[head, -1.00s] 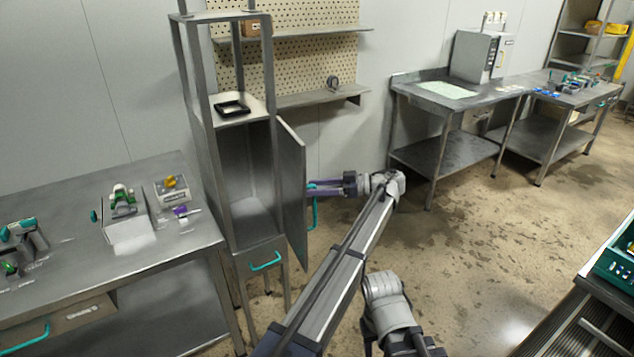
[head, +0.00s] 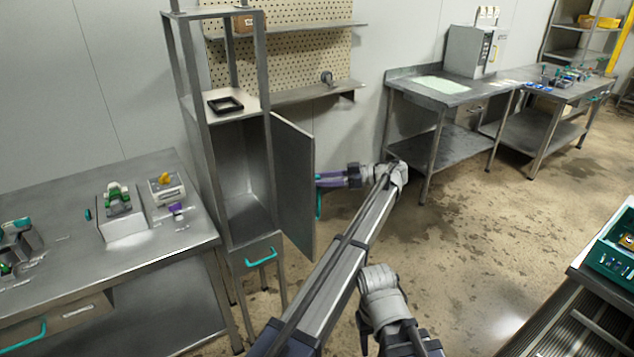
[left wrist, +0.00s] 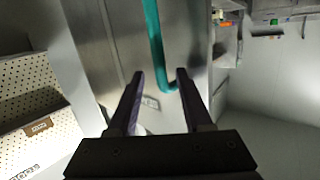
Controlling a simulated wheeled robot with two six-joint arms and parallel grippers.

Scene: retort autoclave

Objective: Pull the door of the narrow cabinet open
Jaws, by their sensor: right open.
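The narrow cabinet (head: 187,75) stands left of centre in the head view. Its door (head: 296,185) is swung partly open, showing the inside. The teal door handle (head: 318,204) is mostly hidden behind the door; it also shows in the left wrist view (left wrist: 154,40). My left gripper (left wrist: 160,75) is at the door's outer face. Its fingers stand apart, with the lower end of the handle between them, close to one fingertip. I cannot tell if they touch it. My right gripper (head: 364,330) is low in the head view, open, away from the cabinet and partly hidden.
A steel table (head: 150,250) with small devices stands close left of the cabinet. A drawer with a teal handle (head: 261,257) is below the door. A pegboard with shelves (head: 300,94) is behind. The floor right of the door is clear up to another table (head: 440,150).

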